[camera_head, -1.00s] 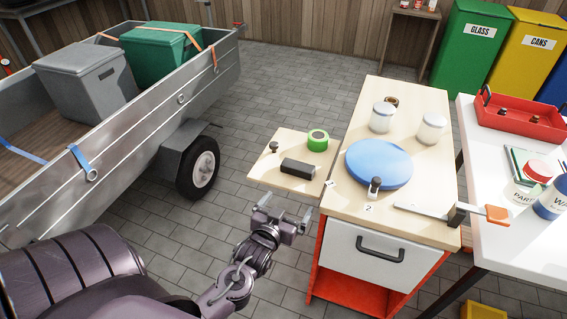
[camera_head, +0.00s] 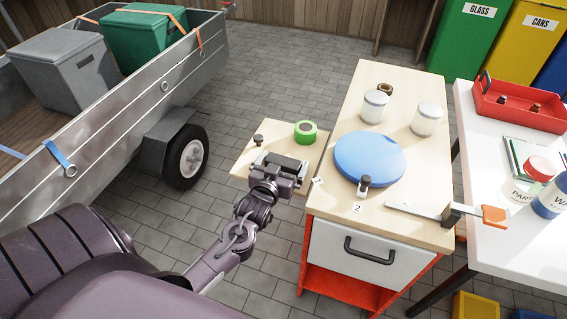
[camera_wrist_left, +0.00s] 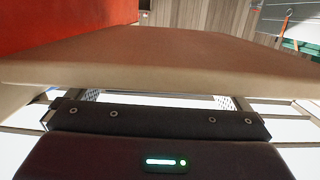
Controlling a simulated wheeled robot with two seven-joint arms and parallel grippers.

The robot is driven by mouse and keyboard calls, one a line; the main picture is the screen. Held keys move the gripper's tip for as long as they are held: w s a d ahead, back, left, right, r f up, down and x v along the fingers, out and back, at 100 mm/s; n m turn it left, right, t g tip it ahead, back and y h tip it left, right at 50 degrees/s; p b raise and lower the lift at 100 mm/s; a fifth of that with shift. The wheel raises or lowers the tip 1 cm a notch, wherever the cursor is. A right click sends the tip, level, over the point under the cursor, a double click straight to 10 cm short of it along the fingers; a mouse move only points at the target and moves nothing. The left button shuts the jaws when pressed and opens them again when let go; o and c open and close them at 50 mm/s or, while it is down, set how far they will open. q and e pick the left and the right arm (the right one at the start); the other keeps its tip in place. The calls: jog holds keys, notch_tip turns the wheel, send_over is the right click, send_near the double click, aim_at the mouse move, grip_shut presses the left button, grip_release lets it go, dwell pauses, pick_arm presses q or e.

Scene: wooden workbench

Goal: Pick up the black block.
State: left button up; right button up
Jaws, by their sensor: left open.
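The black block (camera_head: 287,161) lies on the small wooden side board (camera_head: 246,166) in the head view, partly hidden by my left gripper. My left gripper (camera_head: 281,165) is open at the board's near part, with its fingers reaching toward the block's two ends. I cannot tell whether they touch it. My right gripper is not in view.
A green tape roll (camera_head: 305,132) and a small dark knob (camera_head: 258,140) stand on the board. The cabinet top (camera_head: 420,170) to the right holds a blue disc (camera_head: 369,158), two jars and a clamp-like tool. A metal trailer (camera_head: 110,150) is at left.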

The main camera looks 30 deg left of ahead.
pick_arm(q)
jog(key=x, duration=0.2)
jog(key=shift+w, duration=0.25)
jog(key=c, duration=0.7)
jog(key=shift+r, duration=0.5)
notch_tip(320, 180, up, 18)
jog(key=p, duration=0.2)
jog(key=s+d+m+h+p, duration=0.1)
jog(key=s+d, duration=0.1)
jog(key=d, duration=0.2)
jog(key=s+d+m+h+p, duration=0.1)
jog(key=s+d+p, duration=0.1)
jog(key=d, duration=0.3)
jog(key=s+d+r+h+p, duration=0.1)
jog(key=s+d+h, duration=0.1)
jog(key=s+d, duration=0.2)
jog(key=shift+s+d+r+m+t+p, duration=0.1)
jog(key=shift+d+m+t+p, duration=0.1)
jog(key=shift+d, duration=0.1)
jog(key=shift+s+d+m+t+p, duration=0.1)
jog(key=shift+d+m, duration=0.1)
jog(key=shift+d, duration=0.15)
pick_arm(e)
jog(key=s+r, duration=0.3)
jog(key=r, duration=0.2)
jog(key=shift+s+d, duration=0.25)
